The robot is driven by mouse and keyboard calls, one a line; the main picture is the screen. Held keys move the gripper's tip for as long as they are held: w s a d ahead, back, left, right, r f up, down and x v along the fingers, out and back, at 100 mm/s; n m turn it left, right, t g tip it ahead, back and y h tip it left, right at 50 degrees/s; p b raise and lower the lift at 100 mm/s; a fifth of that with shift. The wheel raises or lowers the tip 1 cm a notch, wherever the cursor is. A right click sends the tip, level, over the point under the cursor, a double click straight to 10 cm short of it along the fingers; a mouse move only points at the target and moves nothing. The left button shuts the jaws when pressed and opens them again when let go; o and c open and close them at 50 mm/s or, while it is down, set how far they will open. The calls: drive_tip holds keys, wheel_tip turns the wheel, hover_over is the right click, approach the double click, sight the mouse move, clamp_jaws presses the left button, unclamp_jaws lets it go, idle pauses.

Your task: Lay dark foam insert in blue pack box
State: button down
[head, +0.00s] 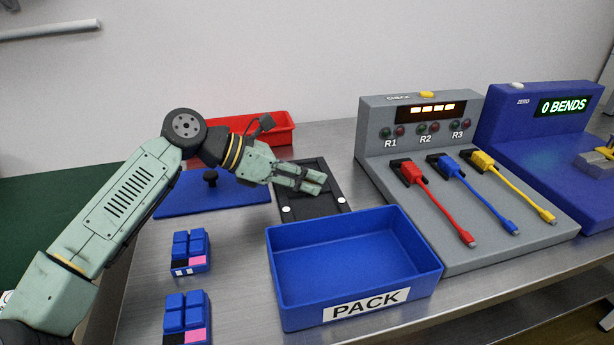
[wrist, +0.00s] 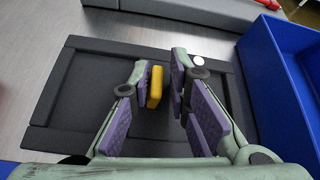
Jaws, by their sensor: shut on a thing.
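The dark foam insert (head: 292,205) is a flat black panel with a raised border and white dots, lying on the metal bench behind the blue pack box (head: 381,289). In the wrist view the insert (wrist: 85,88) lies under my fingers. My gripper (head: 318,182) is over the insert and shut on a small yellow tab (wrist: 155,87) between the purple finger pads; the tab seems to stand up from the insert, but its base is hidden. The pack box is open, empty and labelled PACK; its wall shows at the right in the wrist view (wrist: 262,70).
A blue panel with a black knob (head: 215,195) lies left of the insert, with a red bin (head: 270,127) behind. Blue keypads (head: 189,252) stand at the front left. A grey tester (head: 440,180) with red, blue and yellow cables stands right of the box, beside a blue bend tester (head: 530,140).

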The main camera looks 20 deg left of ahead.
drive_tip(key=shift+f, duration=0.15)
drive_tip(key=c, duration=1.5)
unclamp_jaws()
drive_tip(key=shift+r, duration=0.2)
